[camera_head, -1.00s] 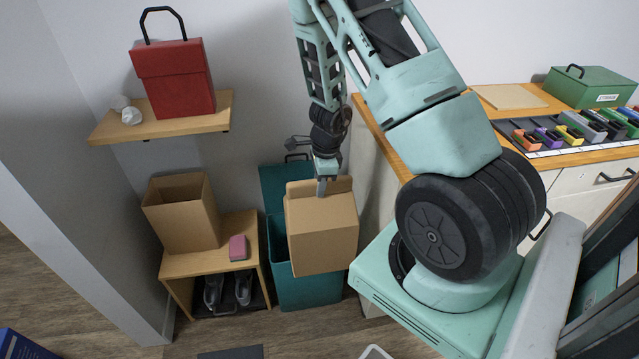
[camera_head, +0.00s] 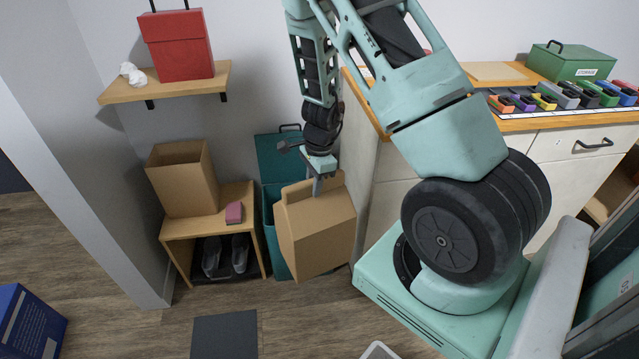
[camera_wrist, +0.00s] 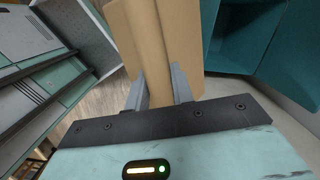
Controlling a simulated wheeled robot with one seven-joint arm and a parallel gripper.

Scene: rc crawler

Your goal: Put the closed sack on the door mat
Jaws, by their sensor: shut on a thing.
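The closed sack (camera_head: 318,232) is a brown paper bag with a folded top, held in the air and tilted a little in the head view. My gripper (camera_head: 317,186) is shut on its top fold. In the wrist view the two fingers of my gripper (camera_wrist: 160,90) pinch the sack (camera_wrist: 150,40) between them. A dark grey flat mat (camera_head: 225,335), which looks like the door mat, lies on the wood floor at the bottom of the head view, left of and below the sack. The sack hangs clear of it.
A teal bin (camera_head: 270,215) with its lid up stands behind the sack. A wooden bench (camera_head: 190,228) carries an open brown box (camera_head: 183,180) and a pink block (camera_head: 234,212); shoes (camera_head: 225,254) sit underneath. A blue box (camera_head: 30,320) lies at bottom left. Floor around the mat is clear.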

